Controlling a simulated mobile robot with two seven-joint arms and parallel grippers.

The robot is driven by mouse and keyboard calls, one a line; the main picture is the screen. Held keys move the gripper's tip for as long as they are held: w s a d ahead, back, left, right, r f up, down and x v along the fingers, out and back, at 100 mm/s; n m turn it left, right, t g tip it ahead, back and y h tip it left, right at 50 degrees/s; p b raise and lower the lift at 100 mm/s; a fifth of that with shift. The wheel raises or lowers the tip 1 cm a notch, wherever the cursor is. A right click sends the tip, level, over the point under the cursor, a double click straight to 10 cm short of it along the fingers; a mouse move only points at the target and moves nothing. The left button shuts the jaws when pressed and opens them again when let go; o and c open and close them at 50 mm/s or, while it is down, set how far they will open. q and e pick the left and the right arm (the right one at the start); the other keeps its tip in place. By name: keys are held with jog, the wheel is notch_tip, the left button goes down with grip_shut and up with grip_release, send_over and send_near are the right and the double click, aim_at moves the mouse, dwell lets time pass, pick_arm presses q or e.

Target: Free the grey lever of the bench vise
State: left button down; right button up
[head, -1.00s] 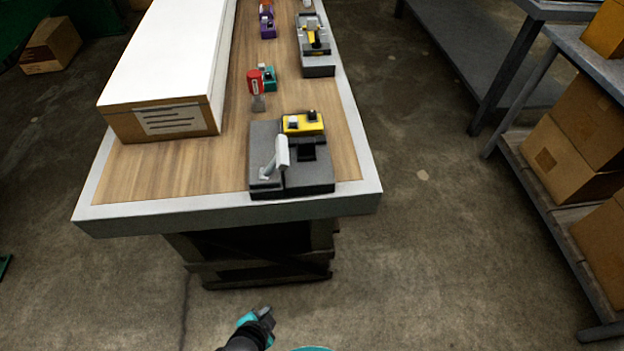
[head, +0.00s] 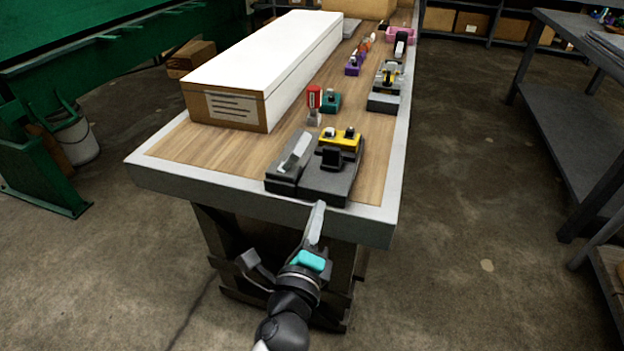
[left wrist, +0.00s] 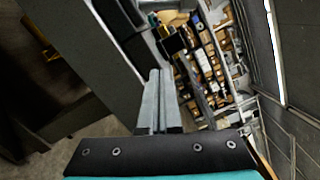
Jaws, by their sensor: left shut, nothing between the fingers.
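The dark grey bench vise (head: 330,181) sits at the near end of the wooden bench top, with a yellow block at its back. Its light grey lever (head: 296,150) slopes along the left part of the vise. My left gripper (head: 318,208) is just in front of the bench's near edge, below the vise in the picture. Its pale fingers point up toward the vise and are shut with nothing between them. They also show in the left wrist view (left wrist: 158,100). They look apart from the lever. My right gripper is out of view.
A long white-topped box (head: 265,65) lies along the bench's left side. A red-handled tool (head: 314,103), a teal block (head: 330,101) and a second grey-and-yellow device (head: 385,90) stand behind the vise. The bench has a raised pale rim (head: 250,205).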

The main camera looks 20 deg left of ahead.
aim_at(324, 154)
pick_arm(q)
jog(key=r, duration=0.2)
jog(key=shift+s+a+r+t, duration=0.1)
jog(key=shift+s+r+t, duration=0.2)
jog(key=shift+s+t, duration=0.1)
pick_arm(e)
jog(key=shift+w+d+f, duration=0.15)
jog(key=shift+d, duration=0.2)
pick_arm(q)
jog(key=shift+w, duration=0.1)
